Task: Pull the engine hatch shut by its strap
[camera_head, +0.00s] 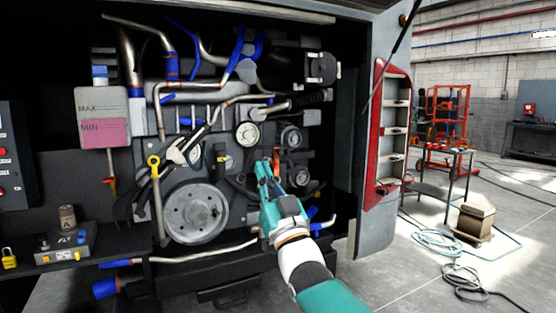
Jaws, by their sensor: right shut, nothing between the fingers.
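The engine bay is open, with the engine (197,212) and its belts and pipes exposed. The hatch itself is not clearly in view; only a dark edge with a pale light strip (270,10) shows along the top. A thin black rod (391,50) slants down at the upper right; I cannot tell it for a strap, and no strap is clearly visible. My right gripper (268,166) is teal, shut and empty, pointing up in front of the engine, right of the large pulley. My left gripper is out of view.
A pink-filled tank (102,118) hangs at the left. A ledge at lower left holds a small grey box (66,243) and a yellow padlock (9,259). The coach's red-framed corner panel (372,145) stands to the right. Beyond are a red rack (446,125), a box (475,222) and hoses on the floor.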

